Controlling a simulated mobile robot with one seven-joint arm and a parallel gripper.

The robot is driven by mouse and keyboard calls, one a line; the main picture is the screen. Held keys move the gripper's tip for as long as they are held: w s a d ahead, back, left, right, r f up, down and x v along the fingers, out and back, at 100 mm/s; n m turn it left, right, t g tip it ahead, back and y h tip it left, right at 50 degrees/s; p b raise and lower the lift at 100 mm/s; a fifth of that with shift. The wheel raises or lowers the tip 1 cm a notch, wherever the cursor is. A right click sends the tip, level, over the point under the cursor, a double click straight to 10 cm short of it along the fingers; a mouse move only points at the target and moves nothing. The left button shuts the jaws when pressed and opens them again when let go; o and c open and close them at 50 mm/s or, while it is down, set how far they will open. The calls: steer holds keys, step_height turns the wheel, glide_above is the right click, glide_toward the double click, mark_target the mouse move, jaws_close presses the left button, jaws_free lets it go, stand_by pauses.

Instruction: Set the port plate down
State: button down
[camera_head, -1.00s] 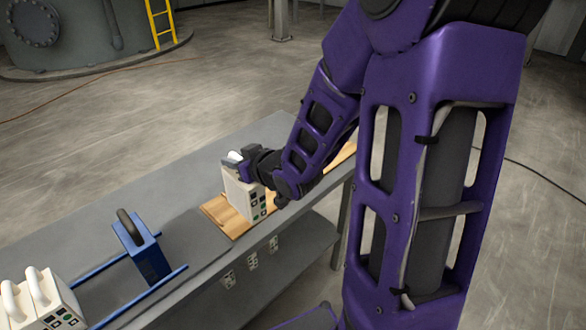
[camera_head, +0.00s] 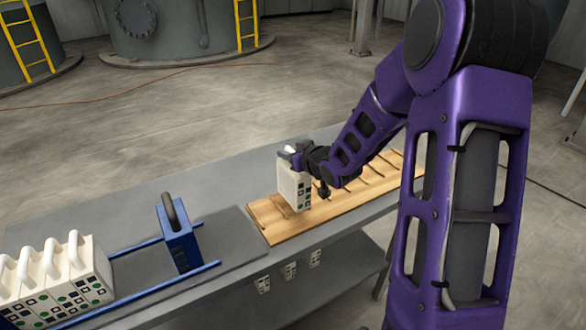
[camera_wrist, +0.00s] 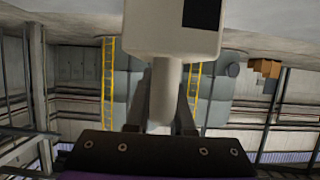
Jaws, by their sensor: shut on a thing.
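The port plate (camera_head: 295,188) is a white block with dark and green square marks on its edge. My gripper (camera_head: 292,154) is shut on the handle at its top. The plate is upright over the left part of a wooden board (camera_head: 262,227) with dark crosswise slats. I cannot tell whether its lower edge touches the board. In the wrist view, the white handle (camera_wrist: 164,88) runs between my gripper's two dark fingers (camera_wrist: 165,100), with the plate body beyond it.
Several white plates with loop handles (camera_head: 55,280) stand at the left on blue rails (camera_head: 140,247). A blue block with a dark handle (camera_head: 180,240) stands on the rails between them and the board. The board's right part holds no plates. The grey bench top (camera_head: 225,170) behind is clear.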

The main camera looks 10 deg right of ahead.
mark_target(288, 165)
steer(key=shift+f+b, duration=0.3)
steer(key=shift+f, duration=1.55)
steer(key=shift+f+b, duration=0.15)
steer(key=shift+b, duration=0.15)
steer(key=c, duration=0.8)
jaws_free()
steer(key=shift+r, duration=0.2)
steer(key=shift+s+d+r+p, duration=0.1)
steer(key=shift+s+r+p, duration=0.1)
steer(key=shift+p, duration=0.15)
steer(key=p+v, duration=0.1)
steer(key=v, duration=1)
steer(key=shift+s, duration=0.3)
